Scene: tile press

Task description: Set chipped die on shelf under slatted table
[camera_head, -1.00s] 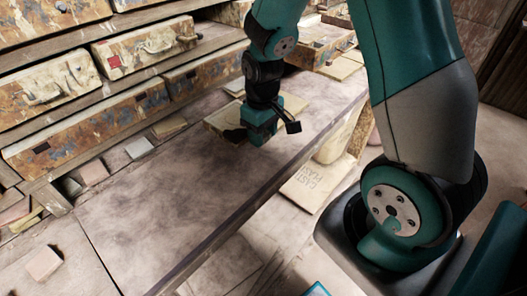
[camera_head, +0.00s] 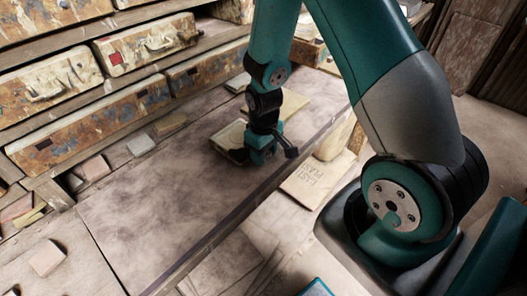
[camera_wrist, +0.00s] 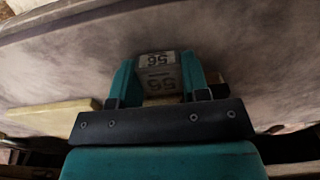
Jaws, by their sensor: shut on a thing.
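My gripper (camera_wrist: 158,85) is shut on a small grey-brown block, which I take for the die (camera_wrist: 158,72). I cannot make out a chip. In the head view my gripper (camera_head: 262,156) is low over the grey tabletop (camera_head: 160,200), near its front edge, and the die is hidden or too small to tell. A pale slab (camera_head: 230,138) lies just left of the gripper. No slatted table or shelf under one can be clearly made out.
Worn paint-splashed drawers (camera_head: 65,80) line the back. Several loose tiles, one of them pinkish (camera_head: 47,257), lie left of and behind the tabletop. A flat lettered slab (camera_head: 312,180) lies lower, beyond the front edge. The tabletop's left part is clear.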

